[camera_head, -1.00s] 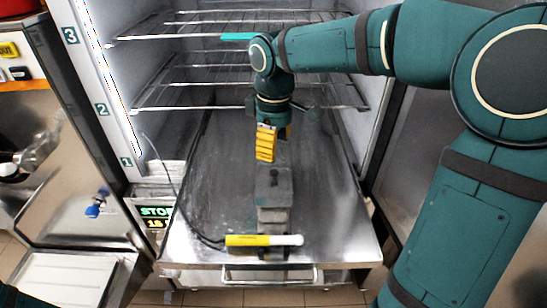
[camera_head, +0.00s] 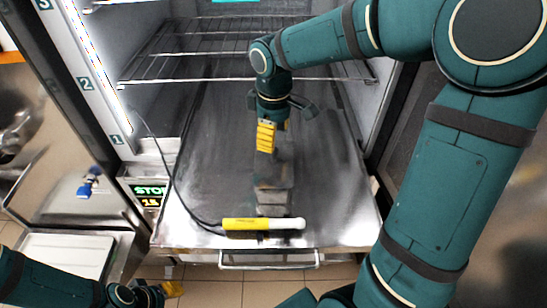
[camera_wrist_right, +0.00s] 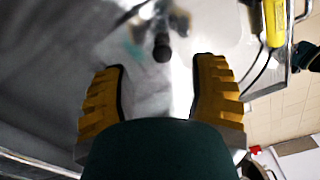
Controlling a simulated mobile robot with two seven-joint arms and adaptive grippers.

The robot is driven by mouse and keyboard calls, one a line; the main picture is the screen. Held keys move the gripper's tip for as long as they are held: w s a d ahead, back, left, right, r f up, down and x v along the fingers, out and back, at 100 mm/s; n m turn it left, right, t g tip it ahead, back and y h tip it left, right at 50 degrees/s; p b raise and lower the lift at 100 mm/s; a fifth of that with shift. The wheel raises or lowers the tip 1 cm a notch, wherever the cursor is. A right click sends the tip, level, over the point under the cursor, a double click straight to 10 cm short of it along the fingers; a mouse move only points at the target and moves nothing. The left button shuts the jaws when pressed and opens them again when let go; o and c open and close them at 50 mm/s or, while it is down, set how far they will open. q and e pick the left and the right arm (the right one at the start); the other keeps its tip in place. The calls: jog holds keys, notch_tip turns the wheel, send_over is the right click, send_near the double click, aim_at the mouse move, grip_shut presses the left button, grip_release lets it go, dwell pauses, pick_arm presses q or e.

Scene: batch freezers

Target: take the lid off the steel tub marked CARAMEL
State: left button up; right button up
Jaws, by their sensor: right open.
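A small steel tub (camera_head: 273,198) with a grey lid (camera_head: 275,172) stands on the steel shelf at the front of the open freezer. No CARAMEL marking can be read on it. My right gripper (camera_head: 270,146) points down just above the lid. In the right wrist view the yellow fingers of the right gripper (camera_wrist_right: 158,66) are spread apart and empty, with a dark knob (camera_wrist_right: 161,48) between and beyond their tips. Whether they touch the lid cannot be told. My left gripper (camera_head: 170,289) shows small at the lower left, near the floor; its opening is unclear.
A yellow and white probe (camera_head: 262,224) with a black cable lies across the front of the steel shelf (camera_head: 335,215), just before the tub. Wire racks (camera_head: 210,66) are above and behind. A lit STOP display (camera_head: 150,190) is at left.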

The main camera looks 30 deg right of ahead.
aim_at(274, 152)
notch_tip(274, 152, down, 5)
jog(key=shift+s+a+f+b, duration=0.1)
jog(key=shift+f+b, duration=0.05)
jog(key=shift+b, duration=0.35)
grip_shut()
